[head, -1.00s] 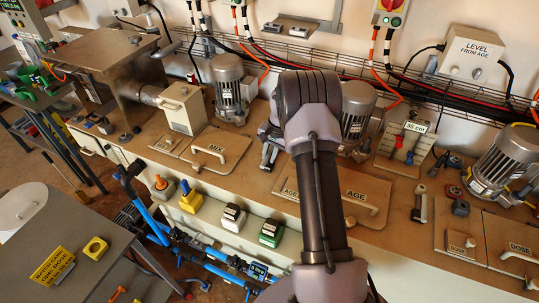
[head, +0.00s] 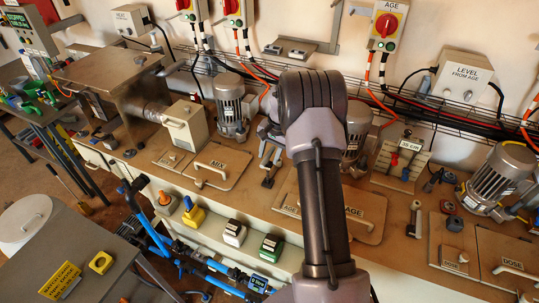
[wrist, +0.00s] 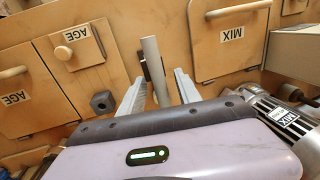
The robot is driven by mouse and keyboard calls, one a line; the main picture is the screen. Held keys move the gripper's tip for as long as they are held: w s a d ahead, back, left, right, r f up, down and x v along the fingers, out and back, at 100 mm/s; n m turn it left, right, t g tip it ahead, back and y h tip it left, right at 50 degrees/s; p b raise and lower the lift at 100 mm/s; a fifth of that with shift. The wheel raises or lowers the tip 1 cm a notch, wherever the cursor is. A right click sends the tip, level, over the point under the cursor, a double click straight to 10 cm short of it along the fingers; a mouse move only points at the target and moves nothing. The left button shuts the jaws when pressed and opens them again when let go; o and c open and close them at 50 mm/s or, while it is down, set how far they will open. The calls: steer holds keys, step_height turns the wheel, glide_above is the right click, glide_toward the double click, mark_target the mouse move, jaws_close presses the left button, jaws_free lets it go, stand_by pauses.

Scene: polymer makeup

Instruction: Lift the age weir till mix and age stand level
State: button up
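My gripper (wrist: 160,92) is open in the wrist view. A light grey round bar (wrist: 151,62) with a dark piece behind it lies between the fingers, apart from both; I cannot tell for sure that it is the age weir's handle. It is between the MIX lid (wrist: 228,45) and the AGE lid (wrist: 78,42). In the head view my arm hides most of the gripper and part of the AGE lid (head: 368,226). The MIX lid (head: 208,170) is shut.
A motor labelled MIX (wrist: 285,117) is close at the right of my gripper in the wrist view. A dark block (wrist: 102,102) is at the left. A LEVEL FROM AGE box (head: 468,76) and cables line the wall. DOSE lids (head: 510,265) are at the right.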

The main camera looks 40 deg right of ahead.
steer(key=s+d+r+p, duration=0.1)
steer(key=r+p, duration=0.1)
steer(key=r, duration=0.6)
steer(key=s+r+p, duration=0.1)
steer(key=s+r, duration=0.1)
steer(key=r, duration=0.7)
steer(key=shift+d+p, duration=0.35)
steer(key=shift+d, duration=0.05)
steer(key=s+a+r+n+t+b, duration=0.1)
steer(key=s+a+r+b, duration=0.15)
steer(key=a, duration=0.45)
steer(key=s+a+r+n+b, duration=0.2)
steer(key=s+a+b, duration=0.1)
steer(key=a, duration=0.4)
steer(key=s+a+r+n+t+b, duration=0.1)
steer(key=s+a+r+b, duration=0.15)
steer(key=a, duration=0.45)
steer(key=s+a+f+n+b, duration=0.1)
steer(key=s+a+f, duration=0.1)
steer(key=s+a, duration=0.2)
steer(key=s+a+f+n+t+b, duration=0.1)
steer(key=s+a+f+b, duration=0.1)
steer(key=s, duration=0.6)
steer(key=s+a+f+n+y+b, duration=0.1)
steer(key=s+a+f+b, duration=0.1)
steer(key=s+a+f, duration=0.2)
steer(key=s+a, duration=0.2)
steer(key=shift+s+n+t, duration=0.3)
steer(key=shift+t, duration=0.1)
